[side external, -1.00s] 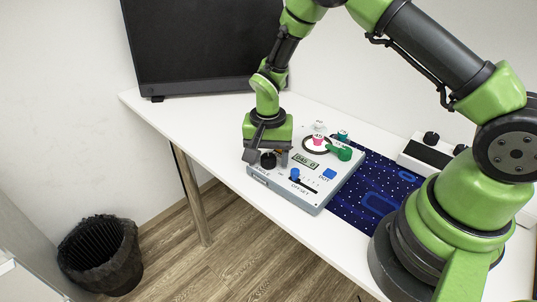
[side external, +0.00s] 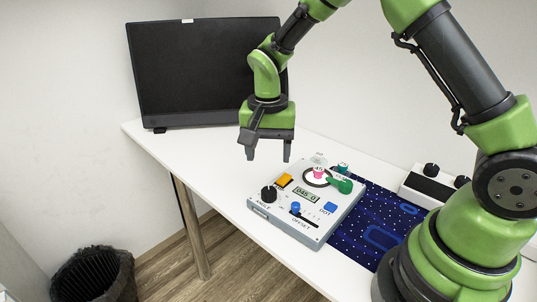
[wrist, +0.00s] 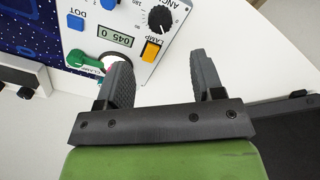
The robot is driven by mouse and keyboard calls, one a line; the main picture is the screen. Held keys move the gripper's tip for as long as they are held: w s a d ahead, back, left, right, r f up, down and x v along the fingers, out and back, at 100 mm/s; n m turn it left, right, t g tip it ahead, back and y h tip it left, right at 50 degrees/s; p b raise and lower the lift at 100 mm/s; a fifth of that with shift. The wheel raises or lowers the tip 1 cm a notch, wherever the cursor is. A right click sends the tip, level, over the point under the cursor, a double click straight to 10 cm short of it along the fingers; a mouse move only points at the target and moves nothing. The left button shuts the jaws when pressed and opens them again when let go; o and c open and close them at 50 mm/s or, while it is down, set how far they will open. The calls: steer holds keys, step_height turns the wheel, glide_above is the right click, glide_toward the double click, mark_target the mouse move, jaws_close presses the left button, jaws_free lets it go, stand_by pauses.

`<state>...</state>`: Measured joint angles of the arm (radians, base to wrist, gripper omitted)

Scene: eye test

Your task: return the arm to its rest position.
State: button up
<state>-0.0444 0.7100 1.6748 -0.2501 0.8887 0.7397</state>
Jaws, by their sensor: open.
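My gripper (side external: 268,156) is open and empty. In the side view it hangs in the air above the far left part of the grey control box. In the wrist view my gripper (wrist: 162,75) shows both fingers apart with only white table between them. The control box (side external: 324,228) lies on the table with a black angle knob (side external: 268,193), an orange lamp button (side external: 285,180), a blue offset slider (side external: 295,208), a blue dot button (side external: 330,208) and a green clamp lever (side external: 341,186). Its display (side external: 306,193) reads 045 0. A pink piece (side external: 319,172) sits at the ring.
A black monitor (side external: 200,75) stands behind my gripper on the white table (side external: 160,143). A dark blue starry mat (side external: 372,215) lies right of the box. A white device with black knobs (side external: 424,186) stands farther right. A black bin (side external: 95,278) is on the floor.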

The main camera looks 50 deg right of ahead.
steer(key=s+r+n+t+y, duration=0.1)
steer(key=s+r+n+t, duration=0.1)
steer(key=s+r, duration=0.5)
steer(key=s+r+n+t, duration=0.2)
steer(key=s+r, duration=0.2)
steer(key=r, duration=0.5)
steer(key=s+a+r+n+t+y, duration=0.1)
steer(key=s+n+t, duration=0.1)
steer(key=s, duration=0.7)
steer(key=shift+a+r+n+t, duration=0.2)
steer(key=shift+r+n+t, duration=0.15)
steer(key=shift+t, duration=0.25)
